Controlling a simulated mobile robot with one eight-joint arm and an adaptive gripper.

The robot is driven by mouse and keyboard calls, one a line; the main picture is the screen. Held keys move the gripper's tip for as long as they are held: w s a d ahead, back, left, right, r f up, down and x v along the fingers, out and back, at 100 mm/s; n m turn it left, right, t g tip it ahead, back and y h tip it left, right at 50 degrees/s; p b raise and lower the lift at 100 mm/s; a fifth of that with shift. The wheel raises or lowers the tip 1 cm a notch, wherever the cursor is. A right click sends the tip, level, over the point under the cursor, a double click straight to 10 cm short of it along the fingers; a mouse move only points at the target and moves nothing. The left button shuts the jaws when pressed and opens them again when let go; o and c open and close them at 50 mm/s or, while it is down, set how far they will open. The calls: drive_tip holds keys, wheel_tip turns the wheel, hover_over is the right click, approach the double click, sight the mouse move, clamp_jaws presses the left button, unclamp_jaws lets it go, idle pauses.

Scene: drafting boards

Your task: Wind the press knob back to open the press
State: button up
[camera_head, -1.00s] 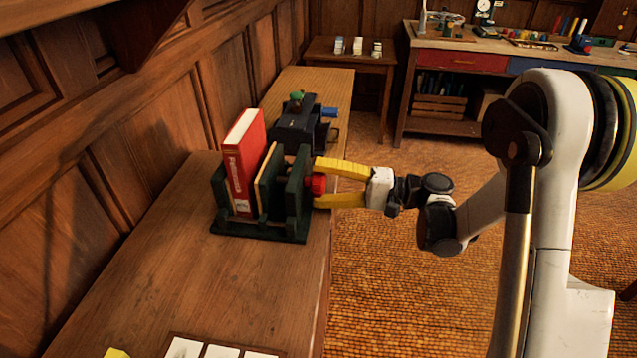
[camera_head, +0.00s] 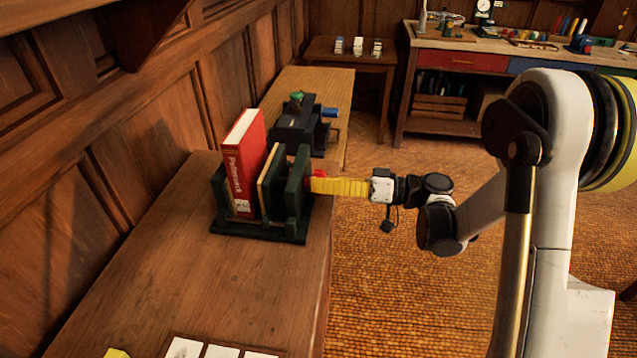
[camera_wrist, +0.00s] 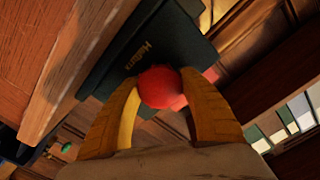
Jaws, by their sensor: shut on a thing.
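The dark green press (camera_head: 296,196) stands on the wooden bench, with a red book (camera_head: 243,163) upright in it and a tan board (camera_head: 268,178) beside the book. The red press knob (camera_head: 319,174) sticks out of its right side. My gripper (camera_head: 314,185) has yellow fingers and is shut on the knob, coming from the right. In the wrist view the round red knob (camera_wrist: 162,87) sits between the two fingertips, with the dark press plate (camera_wrist: 150,40) behind it. In the head view the fingers line up and partly hide the knob.
A black device (camera_head: 298,128) with a green top and a blue part stands behind the press on the bench (camera_head: 150,270). White cards (camera_head: 215,350) lie at the bench's front. Open floor (camera_head: 400,290) lies to the right.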

drive_tip(key=n, duration=0.5)
drive_tip(key=shift+n, duration=0.4)
drive_tip(key=n, duration=1)
drive_tip(key=shift+n, duration=0.4)
drive_tip(key=n, duration=0.2)
drive_tip(key=shift+n, duration=0.3)
drive_tip(key=shift+n, duration=1.1)
drive_tip(key=o, duration=1.2)
drive_tip(key=shift+o, duration=0.2)
